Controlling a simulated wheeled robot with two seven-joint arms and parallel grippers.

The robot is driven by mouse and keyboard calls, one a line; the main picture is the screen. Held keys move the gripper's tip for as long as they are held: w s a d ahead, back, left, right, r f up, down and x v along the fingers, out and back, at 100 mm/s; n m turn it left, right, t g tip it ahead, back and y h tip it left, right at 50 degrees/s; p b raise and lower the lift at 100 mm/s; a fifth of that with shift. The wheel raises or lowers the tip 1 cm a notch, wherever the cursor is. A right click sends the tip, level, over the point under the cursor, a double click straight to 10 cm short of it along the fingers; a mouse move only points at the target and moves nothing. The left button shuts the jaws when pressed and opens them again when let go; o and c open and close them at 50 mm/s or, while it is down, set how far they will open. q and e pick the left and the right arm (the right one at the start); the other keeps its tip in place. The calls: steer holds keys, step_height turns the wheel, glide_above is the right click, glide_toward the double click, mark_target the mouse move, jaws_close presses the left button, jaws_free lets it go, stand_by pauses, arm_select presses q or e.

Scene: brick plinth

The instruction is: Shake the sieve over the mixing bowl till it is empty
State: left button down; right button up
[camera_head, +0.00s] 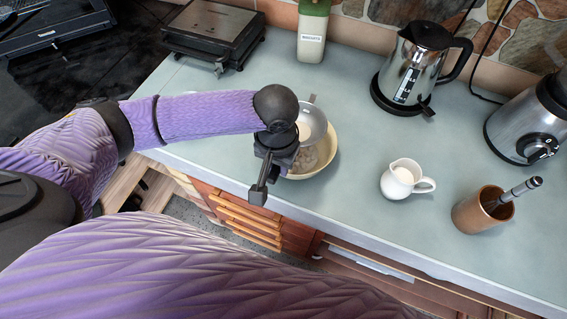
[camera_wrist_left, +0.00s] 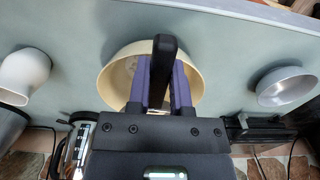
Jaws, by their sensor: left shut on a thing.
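The sieve (camera_head: 316,122), a round silver-grey thing with a small tab at its far rim, is over the cream mixing bowl (camera_head: 331,155). Something pale shows inside its rim, but I cannot tell how much it holds. My left gripper (camera_head: 271,168) is shut on its dark handle (camera_head: 258,193), at the bowl's left side. In the left wrist view the handle (camera_wrist_left: 163,58) stands between the two purple fingers, with the mixing bowl (camera_wrist_left: 112,82) behind. Pale, grainy matter lies in the bowl. The gripper hides the sieve's round part there. My right gripper is out of view.
A white jug (camera_head: 399,179) and a brown pot (camera_head: 480,212) with a utensil stand right of the bowl. A kettle (camera_head: 411,70), a blender base (camera_head: 530,120), a jar (camera_head: 312,30) and a grill (camera_head: 213,30) stand behind. A pale bowl (camera_wrist_left: 286,86) shows in the wrist view.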

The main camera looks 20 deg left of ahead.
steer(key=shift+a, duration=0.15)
arm_select(q)
steer(key=shift+a, duration=0.1)
stand_by(0.7)
